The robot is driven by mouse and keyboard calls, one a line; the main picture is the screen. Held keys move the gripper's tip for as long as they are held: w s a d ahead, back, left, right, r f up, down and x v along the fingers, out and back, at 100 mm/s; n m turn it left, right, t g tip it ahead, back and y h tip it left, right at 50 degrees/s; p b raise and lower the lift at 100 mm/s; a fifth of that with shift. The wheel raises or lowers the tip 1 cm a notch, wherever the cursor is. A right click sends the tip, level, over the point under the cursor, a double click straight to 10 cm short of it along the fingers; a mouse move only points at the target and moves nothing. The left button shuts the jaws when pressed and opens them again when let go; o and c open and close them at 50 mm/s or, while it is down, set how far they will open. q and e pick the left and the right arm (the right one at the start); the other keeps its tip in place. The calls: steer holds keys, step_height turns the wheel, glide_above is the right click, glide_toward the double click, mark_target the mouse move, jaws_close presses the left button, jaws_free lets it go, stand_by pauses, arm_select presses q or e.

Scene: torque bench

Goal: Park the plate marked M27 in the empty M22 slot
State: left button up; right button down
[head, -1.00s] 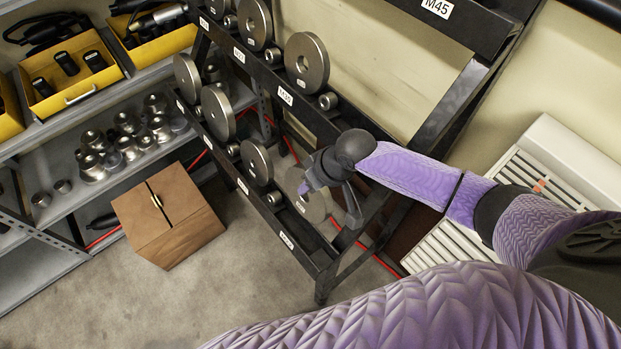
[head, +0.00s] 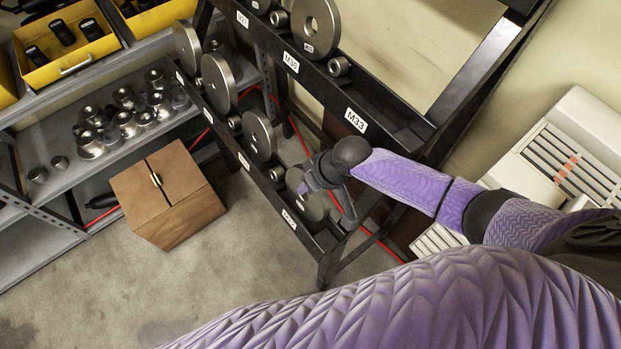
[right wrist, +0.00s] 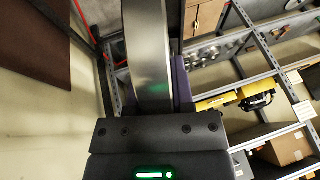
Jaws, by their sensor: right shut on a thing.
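A round steel plate (head: 309,203) stands on edge at the right end of the rack's lower row, partly hidden by my right gripper (head: 322,184). Its marking cannot be read. My right gripper is shut on this plate from above. In the right wrist view the plate (right wrist: 148,60) shows edge-on as a tall grey band between the fingers. I cannot tell whether it is clear of the rail. The lower-row label (head: 289,219) beside it is too small to read, and I cannot pick out the M22 slot. My left gripper is not in view.
The black rack (head: 262,62) holds several other plates. The upper row's M33 place (head: 388,118) looks bare. A brown box (head: 168,195) stands on the floor to the left, by a grey shelf (head: 62,190) of metal parts. A white slatted unit (head: 545,150) is at right.

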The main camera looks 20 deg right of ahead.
steer(key=shift+w, duration=0.1)
stand_by(0.5)
steer(key=shift+f, duration=0.1)
steer(key=shift+f, duration=0.15)
steer(key=shift+c, duration=2.2)
jaws_free()
steer(key=shift+o, duration=0.2)
steer(key=shift+s+f, duration=0.15)
steer(key=shift+s, duration=0.05)
steer(key=p+v, duration=0.4)
steer(key=v, duration=0.6)
